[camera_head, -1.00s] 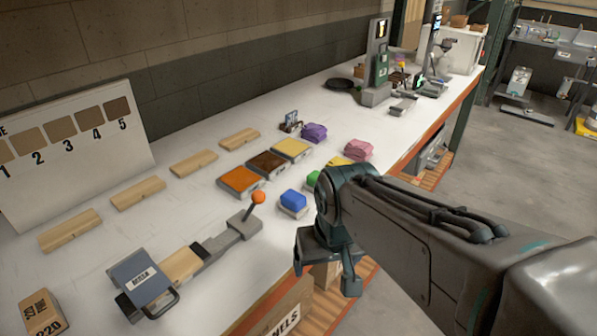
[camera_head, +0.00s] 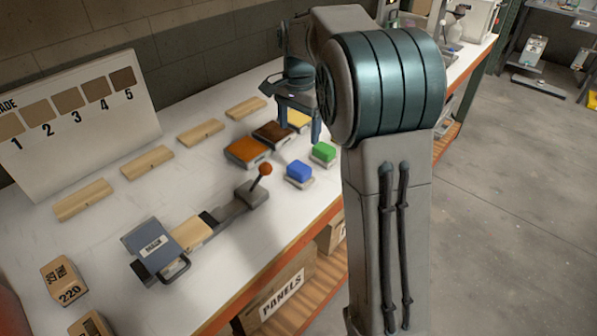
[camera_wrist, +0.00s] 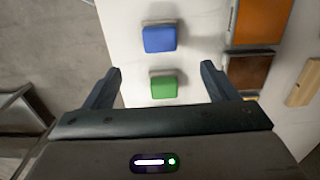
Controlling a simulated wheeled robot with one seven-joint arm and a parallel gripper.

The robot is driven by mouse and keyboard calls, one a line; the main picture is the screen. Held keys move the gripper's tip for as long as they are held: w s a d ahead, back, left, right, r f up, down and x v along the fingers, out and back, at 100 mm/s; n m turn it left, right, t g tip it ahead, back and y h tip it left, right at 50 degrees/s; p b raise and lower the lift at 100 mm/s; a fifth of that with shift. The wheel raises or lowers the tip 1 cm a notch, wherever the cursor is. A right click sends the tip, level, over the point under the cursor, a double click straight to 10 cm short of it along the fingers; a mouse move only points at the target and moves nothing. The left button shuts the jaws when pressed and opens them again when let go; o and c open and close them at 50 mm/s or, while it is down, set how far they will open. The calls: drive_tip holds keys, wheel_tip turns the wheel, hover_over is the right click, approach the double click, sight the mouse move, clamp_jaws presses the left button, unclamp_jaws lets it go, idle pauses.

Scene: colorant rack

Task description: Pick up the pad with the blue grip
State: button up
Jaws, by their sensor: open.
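The pad with the blue grip (camera_head: 299,171) sits on the white bench near its front edge, left of a pad with a green grip (camera_head: 323,152). My gripper (camera_head: 298,122) is open and empty above the bench, near the colorant trays. In the wrist view, my gripper's fingers (camera_wrist: 160,83) are spread apart. The green-grip pad (camera_wrist: 164,87) shows between them, and the blue-grip pad (camera_wrist: 159,39) lies farther up the picture, beyond the fingertips.
An orange tray (camera_head: 246,151), a brown tray (camera_head: 272,134) and a yellow tray (camera_head: 298,119) stand behind the pads. A jig with an orange-knobbed lever (camera_head: 264,170) is to the left. Several wooden blocks (camera_head: 147,162) line the back. My arm hides the bench's right part.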

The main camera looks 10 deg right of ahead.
sight(299, 166)
wheel_tip(299, 166, down, 14)
drive_tip(key=shift+r+p, duration=0.2)
drive_tip(key=shift+p, duration=0.3)
drive_tip(key=c, duration=1.1)
